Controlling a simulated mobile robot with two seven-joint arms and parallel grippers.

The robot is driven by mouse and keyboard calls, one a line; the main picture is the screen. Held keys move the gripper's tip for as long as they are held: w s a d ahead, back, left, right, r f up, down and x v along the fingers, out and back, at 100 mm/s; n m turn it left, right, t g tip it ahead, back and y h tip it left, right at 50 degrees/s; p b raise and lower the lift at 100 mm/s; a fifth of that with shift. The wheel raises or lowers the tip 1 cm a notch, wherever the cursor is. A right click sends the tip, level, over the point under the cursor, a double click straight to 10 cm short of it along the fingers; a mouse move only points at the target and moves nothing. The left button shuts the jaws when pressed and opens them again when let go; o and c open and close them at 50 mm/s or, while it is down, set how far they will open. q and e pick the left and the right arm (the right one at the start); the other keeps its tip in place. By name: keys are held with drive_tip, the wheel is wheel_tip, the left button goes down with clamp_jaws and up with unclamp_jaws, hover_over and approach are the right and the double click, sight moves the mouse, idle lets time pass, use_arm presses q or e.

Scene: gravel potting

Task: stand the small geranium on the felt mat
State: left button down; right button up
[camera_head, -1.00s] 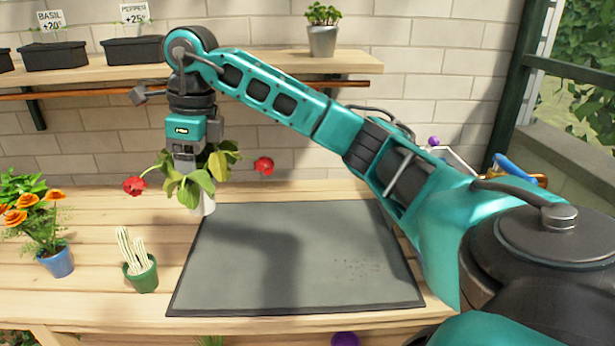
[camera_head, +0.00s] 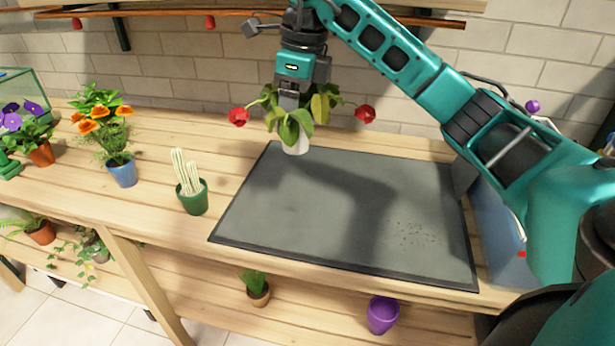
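A red-flowered plant in a small white pot (camera_head: 297,144), which I take to be the small geranium, hangs upright below my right gripper (camera_head: 290,100). The gripper points down into the leaves; its fingertips are mostly hidden by them, but the plant is carried by it. The pot shows over the back left edge of the dark grey felt mat (camera_head: 310,215); I cannot tell how high above it. The mat lies flat on the bench, with brown crumbs on its right part. My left gripper is not in view.
A cactus in a green pot (camera_head: 194,204) stands left of the mat. Farther left are orange flowers in a blue pot (camera_head: 122,174) and purple flowers in a terracotta pot (camera_head: 42,155). A purple pot (camera_head: 382,316) sits on the lower shelf. The mat's surface is otherwise clear.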

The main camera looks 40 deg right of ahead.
sight(295, 151)
wheel_tip(295, 151, down, 8)
drive_tip(key=shift+f+b, duration=0.1)
drive_tip(key=shift+b, duration=0.4)
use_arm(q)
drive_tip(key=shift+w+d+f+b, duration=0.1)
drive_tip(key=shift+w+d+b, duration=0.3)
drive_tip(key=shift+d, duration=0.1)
use_arm(e)
drive_tip(key=shift+f, duration=2.55)
drive_tip(key=shift+f, duration=0.15)
drive_tip(key=o, duration=1.2)
drive_tip(key=shift+r, duration=0.4)
drive_tip(key=r, duration=0.3)
drive_tip(key=s+r+p, duration=0.1)
drive_tip(key=r, duration=0.3)
drive_tip(key=d+r, duration=0.1)
drive_tip(key=r, duration=0.2)
drive_tip(key=shift+s+d+r+p, duration=0.1)
drive_tip(key=shift+s+r+p, duration=0.05)
drive_tip(key=shift+r+p, duration=0.2)
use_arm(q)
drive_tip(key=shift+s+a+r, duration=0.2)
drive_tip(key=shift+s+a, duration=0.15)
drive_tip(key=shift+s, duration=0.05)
use_arm(e)
drive_tip(key=shift+r, duration=0.35)
